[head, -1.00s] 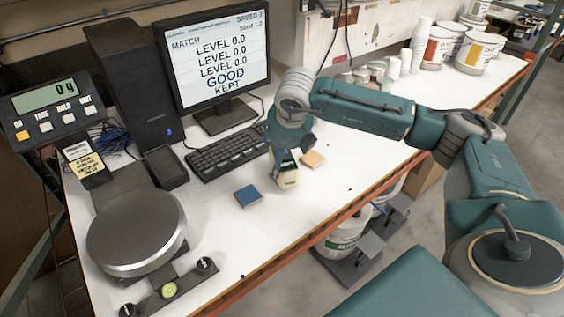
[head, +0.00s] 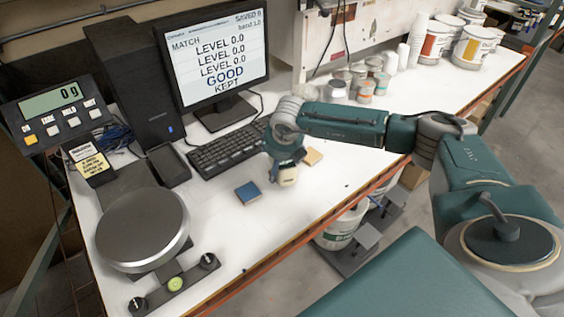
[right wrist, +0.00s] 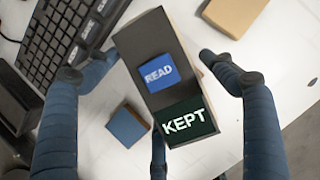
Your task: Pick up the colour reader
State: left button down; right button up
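The colour reader (right wrist: 150,60) is a dark upright block with a blue READ button and a small dark display that says KEPT. It fills the middle of the right wrist view. In the head view only its pale lower part (head: 288,179) shows under my right gripper (head: 286,160); the rest is hidden. In the right wrist view my right gripper (right wrist: 157,58) has its blue fingers spread around the reader. The side fingertips are close to its sides, with what look like narrow gaps. My left gripper is not in view.
A blue-topped block (head: 248,192) and a tan block (head: 313,156) lie near the reader. The keyboard (head: 228,148) and monitor (head: 215,60) are behind it. A round scale (head: 143,228) stands left. Several cups and tubs line the back right. The table's front edge is close.

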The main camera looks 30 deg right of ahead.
jog(key=c, duration=1.3)
jog(key=shift+w+r, duration=0.1)
jog(key=shift+c, duration=0.6)
